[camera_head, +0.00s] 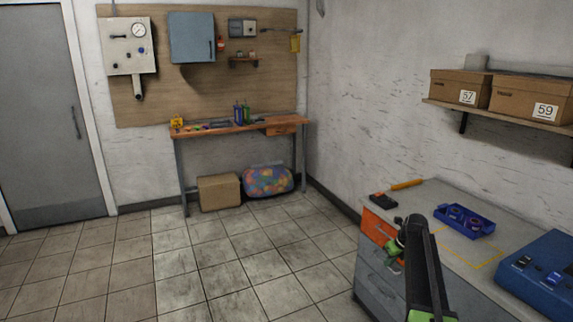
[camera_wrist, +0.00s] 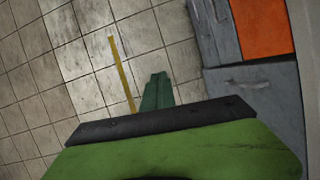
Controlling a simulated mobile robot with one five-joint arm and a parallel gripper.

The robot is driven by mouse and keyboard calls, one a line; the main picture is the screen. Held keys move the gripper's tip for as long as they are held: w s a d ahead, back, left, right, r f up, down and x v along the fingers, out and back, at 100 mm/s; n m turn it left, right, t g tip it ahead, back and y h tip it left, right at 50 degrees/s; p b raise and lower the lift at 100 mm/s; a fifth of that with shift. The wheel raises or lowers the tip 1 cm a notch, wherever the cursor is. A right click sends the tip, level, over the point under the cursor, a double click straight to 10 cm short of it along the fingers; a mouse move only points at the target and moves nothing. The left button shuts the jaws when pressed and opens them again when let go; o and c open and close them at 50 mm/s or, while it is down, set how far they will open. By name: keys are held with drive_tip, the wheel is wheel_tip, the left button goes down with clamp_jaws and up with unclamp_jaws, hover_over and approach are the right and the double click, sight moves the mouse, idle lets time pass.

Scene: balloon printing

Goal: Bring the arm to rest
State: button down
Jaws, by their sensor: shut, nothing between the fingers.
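My arm rises from the bottom right of the head view and bends over at its top. My gripper (camera_head: 394,265) hangs at the left of the arm, in front of the grey drawer cabinet. In the wrist view my gripper's green fingers (camera_wrist: 158,77) are together with nothing between them. They show against the tiled floor, left of the cabinet front (camera_wrist: 255,95). The fingertips look small and partly hidden in the head view.
The cabinet (camera_head: 378,282) has an orange drawer (camera_head: 377,229); a blue tray (camera_head: 464,221) and blue machine (camera_head: 545,275) stand on top. A workbench (camera_head: 240,128) stands at the back wall. The floor (camera_head: 200,262) left of the cabinet is clear. A thin yellow strip (camera_wrist: 122,72) shows in the wrist view.

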drive_tip(key=s+a+r+n+g+p, duration=0.1)
drive_tip(key=s+a+n, duration=0.4)
drive_tip(key=a, duration=0.6)
drive_tip(key=s+a+r+n+g+p, duration=0.15)
drive_tip(key=s+a+n, duration=0.35)
drive_tip(key=a, duration=0.6)
drive_tip(key=s+a+n+g, duration=0.1)
drive_tip(key=s+a+n, duration=0.1)
drive_tip(key=s+n, duration=0.7)
drive_tip(key=s+a+n+h, duration=0.1)
drive_tip(key=s+a+n, duration=0.2)
drive_tip(key=s+n, duration=0.7)
drive_tip(key=n, duration=0.3)
drive_tip(key=shift+n+g+p, duration=0.3)
drive_tip(key=shift+g+p, duration=0.05)
